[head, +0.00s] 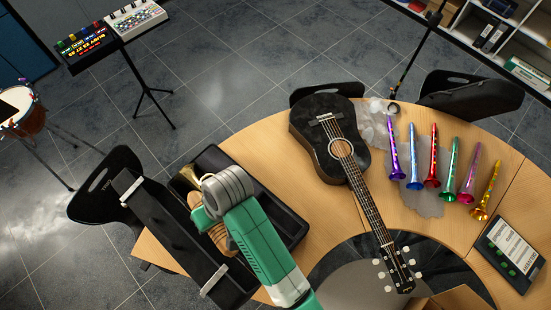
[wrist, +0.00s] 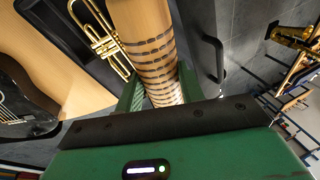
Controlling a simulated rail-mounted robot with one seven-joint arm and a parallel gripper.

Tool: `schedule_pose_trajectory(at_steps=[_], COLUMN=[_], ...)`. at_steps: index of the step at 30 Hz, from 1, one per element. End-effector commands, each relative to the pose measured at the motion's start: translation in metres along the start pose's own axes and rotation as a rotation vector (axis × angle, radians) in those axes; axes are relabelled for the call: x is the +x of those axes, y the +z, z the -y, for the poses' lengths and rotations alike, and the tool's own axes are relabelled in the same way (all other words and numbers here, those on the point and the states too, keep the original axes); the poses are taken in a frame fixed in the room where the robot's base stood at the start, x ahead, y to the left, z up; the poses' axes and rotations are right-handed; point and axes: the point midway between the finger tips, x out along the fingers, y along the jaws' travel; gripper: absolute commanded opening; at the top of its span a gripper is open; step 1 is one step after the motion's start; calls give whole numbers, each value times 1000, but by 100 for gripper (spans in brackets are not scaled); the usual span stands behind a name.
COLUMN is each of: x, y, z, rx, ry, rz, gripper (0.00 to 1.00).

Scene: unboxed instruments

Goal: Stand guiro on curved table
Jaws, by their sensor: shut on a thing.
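The guiro (wrist: 148,45) is a tan wooden tube with dark ribbed rings. In the wrist view it runs up between the green fingers of my gripper (wrist: 160,88), which is shut on it. In the head view part of the guiro (head: 218,238) shows beside my green and grey arm, over the open black case; my fingers are hidden there. I cannot tell whether the guiro touches the case. The curved table (head: 262,140) is light wood and bends around a dark inner opening.
A brass trumpet (wrist: 100,40) lies in the black case (head: 291,214). A black guitar (head: 325,125) lies across the table, with several coloured horns (head: 433,160) to its right and a tablet (head: 512,250) near the right end. Bare wood shows between case and guitar.

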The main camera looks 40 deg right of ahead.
Motion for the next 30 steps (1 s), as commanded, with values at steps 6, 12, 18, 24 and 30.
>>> schedule_pose_trajectory(at_steps=[6, 12, 18, 24, 30], x=[15, 36, 66, 104, 147], y=[7, 21, 45, 86, 158], z=[-18, -46, -88, -145, -220], rx=[121, 320, 623, 1053, 1659], ry=[14, 40, 80, 142, 236], rz=[-38, -100, -196, -341, -556], gripper=[8, 8, 8, 8, 8])
